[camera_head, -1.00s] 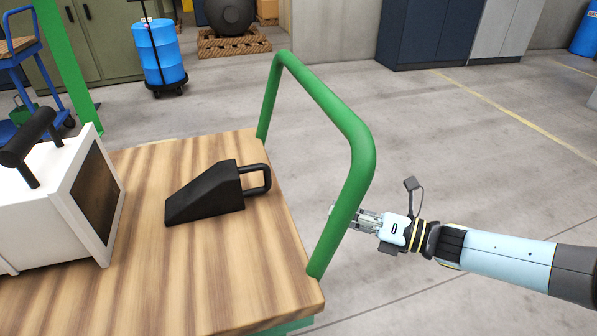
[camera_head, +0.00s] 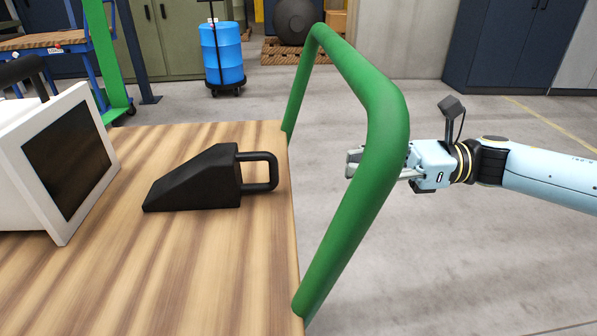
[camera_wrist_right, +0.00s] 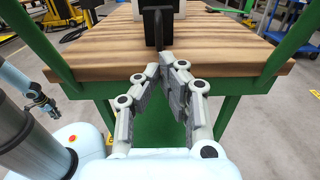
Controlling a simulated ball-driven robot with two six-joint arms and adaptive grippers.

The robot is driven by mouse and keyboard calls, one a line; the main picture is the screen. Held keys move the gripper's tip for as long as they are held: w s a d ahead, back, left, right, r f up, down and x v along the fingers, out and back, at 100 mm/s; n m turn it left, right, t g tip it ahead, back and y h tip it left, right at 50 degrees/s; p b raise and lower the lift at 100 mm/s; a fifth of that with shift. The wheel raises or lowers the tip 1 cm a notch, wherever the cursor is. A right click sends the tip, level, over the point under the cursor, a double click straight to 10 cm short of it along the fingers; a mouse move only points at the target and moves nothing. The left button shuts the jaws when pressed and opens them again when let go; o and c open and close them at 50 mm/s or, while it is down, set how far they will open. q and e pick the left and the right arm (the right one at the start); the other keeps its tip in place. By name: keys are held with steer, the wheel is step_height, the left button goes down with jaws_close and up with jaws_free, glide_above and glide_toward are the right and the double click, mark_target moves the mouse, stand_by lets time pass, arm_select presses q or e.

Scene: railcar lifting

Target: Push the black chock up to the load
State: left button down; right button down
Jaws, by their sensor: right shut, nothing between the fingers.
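The black chock (camera_head: 197,180) is a wedge with a looped handle (camera_head: 262,171). It lies on the wooden deck, its thin end toward the load and its handle toward the green rail. The load (camera_head: 65,160), a white box with a dark panel, stands at the left, with a gap of bare wood between. My right gripper (camera_head: 352,163) is shut and empty, partly hidden behind the rail, short of the handle. In the right wrist view its fingertips (camera_wrist_right: 163,64) point at the dark chock (camera_wrist_right: 157,22). What seems my left gripper (camera_wrist_right: 45,102) is small there; its jaws are unclear.
The green rail (camera_head: 385,120) arches over the deck's right end, between my head and right gripper. The wooden deck (camera_head: 230,270) is clear in front of the chock. A blue drum (camera_head: 222,55) and cabinets (camera_head: 515,45) stand far behind. Open floor lies beyond the rail.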

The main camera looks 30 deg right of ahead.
arm_select(q)
steer(key=shift+w+f, duration=0.2)
steer(key=shift+f, duration=0.1)
arm_select(e)
steer(key=x, duration=0.9)
steer(key=shift+w+a, duration=0.2)
steer(key=shift+a, duration=0.1)
arm_select(q)
steer(key=shift+b, duration=0.3)
